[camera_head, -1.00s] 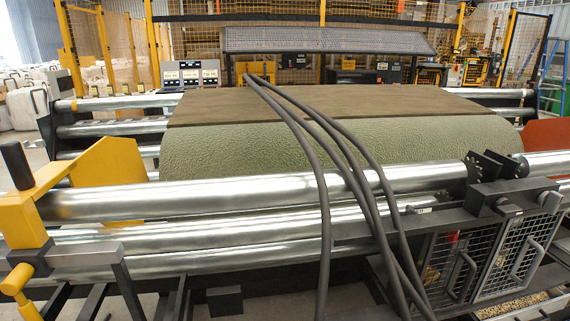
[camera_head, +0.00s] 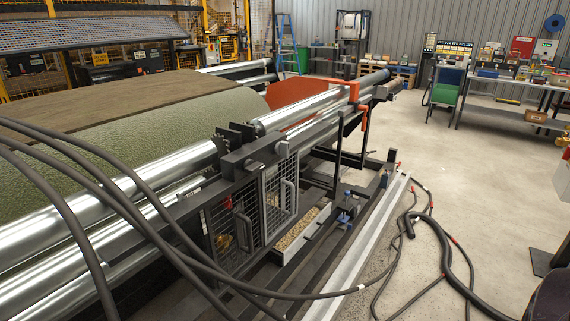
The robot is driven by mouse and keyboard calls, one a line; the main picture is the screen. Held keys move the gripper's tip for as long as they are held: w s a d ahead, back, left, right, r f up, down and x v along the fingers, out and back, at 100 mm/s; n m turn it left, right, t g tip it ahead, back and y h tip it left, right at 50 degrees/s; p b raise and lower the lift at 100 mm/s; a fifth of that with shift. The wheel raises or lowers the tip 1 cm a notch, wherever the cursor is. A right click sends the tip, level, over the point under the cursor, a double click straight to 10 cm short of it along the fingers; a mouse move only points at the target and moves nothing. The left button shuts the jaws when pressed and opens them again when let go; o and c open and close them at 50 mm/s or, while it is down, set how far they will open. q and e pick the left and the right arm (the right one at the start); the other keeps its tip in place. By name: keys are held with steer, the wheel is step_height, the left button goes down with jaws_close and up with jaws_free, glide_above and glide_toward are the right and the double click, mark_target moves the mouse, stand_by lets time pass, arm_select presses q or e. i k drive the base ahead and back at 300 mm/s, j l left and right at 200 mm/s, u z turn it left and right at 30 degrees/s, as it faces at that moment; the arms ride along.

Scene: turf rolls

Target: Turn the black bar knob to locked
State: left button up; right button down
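I cannot make out a black bar knob for certain in the head view. The turf machine fills the left half, with a large green turf roll (camera_head: 190,115) behind shiny steel rollers (camera_head: 130,185). A black bracket block (camera_head: 240,155) sits at the near roller joint, above two mesh guard doors with grey handles (camera_head: 289,196). An orange-red lever arm (camera_head: 353,90) stands at the right end of the rollers. Neither of my grippers is in view.
Thick dark hoses (camera_head: 130,215) cross the machine's front, and more cables (camera_head: 445,245) lie on the floor at the right. A workbench (camera_head: 505,85) with boxes stands at the back right. A blue ladder (camera_head: 287,45) stands behind. Concrete floor between machine and bench is mostly clear.

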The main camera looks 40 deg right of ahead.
mark_target(251, 166)
steer(key=z, duration=1.05)
